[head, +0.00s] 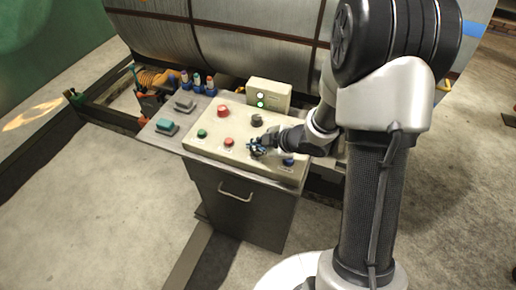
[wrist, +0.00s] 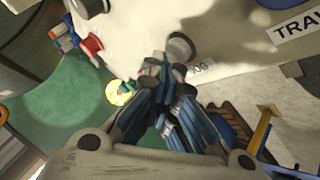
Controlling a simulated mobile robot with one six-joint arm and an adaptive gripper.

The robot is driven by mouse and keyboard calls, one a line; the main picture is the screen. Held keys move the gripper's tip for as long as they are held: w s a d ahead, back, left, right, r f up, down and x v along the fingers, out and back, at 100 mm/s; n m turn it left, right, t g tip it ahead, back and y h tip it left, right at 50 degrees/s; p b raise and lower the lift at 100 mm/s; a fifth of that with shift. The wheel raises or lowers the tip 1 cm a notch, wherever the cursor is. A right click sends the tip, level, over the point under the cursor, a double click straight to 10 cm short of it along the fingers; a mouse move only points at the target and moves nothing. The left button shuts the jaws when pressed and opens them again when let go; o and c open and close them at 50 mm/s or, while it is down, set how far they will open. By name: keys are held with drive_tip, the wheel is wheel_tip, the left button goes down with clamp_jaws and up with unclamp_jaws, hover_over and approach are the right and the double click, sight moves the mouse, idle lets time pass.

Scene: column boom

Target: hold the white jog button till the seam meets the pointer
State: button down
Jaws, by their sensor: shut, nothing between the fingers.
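The jog button (wrist: 180,48) is a pale round button with a dark rim, beside a label reading JOG (wrist: 200,67) in the wrist view. In the head view my gripper hides it. My gripper (head: 257,147) is shut and empty, low over the front middle of the control panel (head: 188,146). In the wrist view its fingertips (wrist: 160,62) lie close to the button's lower left edge; I cannot tell whether they touch it. The large steel drum (head: 250,55) lies behind the panel, with brown lines across it. I cannot make out which is the seam, nor the pointer.
The panel also carries a red mushroom button (head: 223,110), a green button (head: 202,133), a small red button (head: 229,142), a dark knob (head: 257,119) and a blue button (head: 288,160). A box with green lamps (head: 268,94) stands behind. Coloured-capped bottles (head: 197,82) stand left.

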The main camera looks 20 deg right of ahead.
sight(257, 152)
idle(0.4)
drive_tip(key=shift+r+p, duration=0.95)
wheel_tip(257, 152, up, 5)
drive_tip(key=p, duration=0.4)
drive_tip(key=shift+p, duration=0.4)
